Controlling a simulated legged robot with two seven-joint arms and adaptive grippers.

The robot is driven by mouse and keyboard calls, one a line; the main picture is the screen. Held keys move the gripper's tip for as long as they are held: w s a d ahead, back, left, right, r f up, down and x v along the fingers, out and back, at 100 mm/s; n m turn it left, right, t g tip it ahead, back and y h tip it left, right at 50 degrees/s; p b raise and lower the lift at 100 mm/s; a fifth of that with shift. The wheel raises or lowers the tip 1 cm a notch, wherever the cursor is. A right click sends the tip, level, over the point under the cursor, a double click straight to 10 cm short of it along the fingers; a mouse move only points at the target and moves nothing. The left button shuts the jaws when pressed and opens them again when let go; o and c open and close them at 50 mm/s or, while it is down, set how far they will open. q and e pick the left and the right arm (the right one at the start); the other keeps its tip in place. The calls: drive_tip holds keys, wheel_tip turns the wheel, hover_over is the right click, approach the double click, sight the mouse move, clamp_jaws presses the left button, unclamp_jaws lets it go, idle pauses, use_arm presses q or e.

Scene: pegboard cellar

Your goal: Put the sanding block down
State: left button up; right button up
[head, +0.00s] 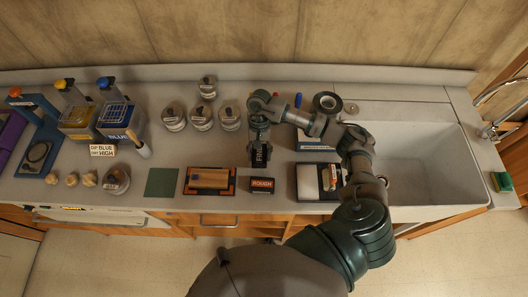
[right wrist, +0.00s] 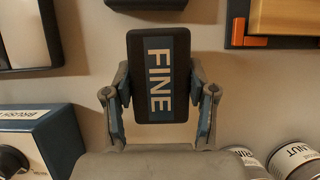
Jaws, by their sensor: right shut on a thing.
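The sanding block (head: 259,154) is black with a blue label reading FINE. In the right wrist view the sanding block (right wrist: 160,75) sits upright in the picture between the two fingers. My right gripper (right wrist: 160,112) is shut on it. In the head view my right gripper (head: 259,135) is over the counter, behind a second block (head: 262,186) labelled ROUGH. I cannot tell whether the FINE block touches the counter. My left gripper is not in view.
A tray (head: 187,190) with a wooden piece and a green mat (head: 161,182) lie left of the ROUGH block. Several jars (head: 201,117) stand behind left. Bare counter surrounds the FINE block.

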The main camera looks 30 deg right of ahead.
sight(262, 155)
drive_tip(key=shift+w+d, duration=0.2)
drive_tip(key=shift+d, duration=0.3)
drive_tip(key=shift+w+d, duration=0.2)
drive_tip(key=shift+d, duration=0.25)
wheel_tip(262, 155, down, 3)
drive_tip(key=shift+a+f+p, duration=0.15)
drive_tip(key=shift+f+p, duration=0.05)
drive_tip(key=shift+p, duration=0.45)
drive_tip(key=shift+f, duration=0.15)
drive_tip(key=shift+f, duration=0.15)
drive_tip(key=shift+d+f+b, duration=0.15)
drive_tip(key=shift+d+b, duration=0.05)
drive_tip(key=shift+b, duration=0.35)
drive_tip(key=o, duration=0.9)
drive_tip(key=shift+s, duration=0.1)
drive_tip(key=shift+o, duration=1.1)
drive_tip(key=shift+a, duration=0.15)
drive_tip(key=shift+w, duration=0.2)
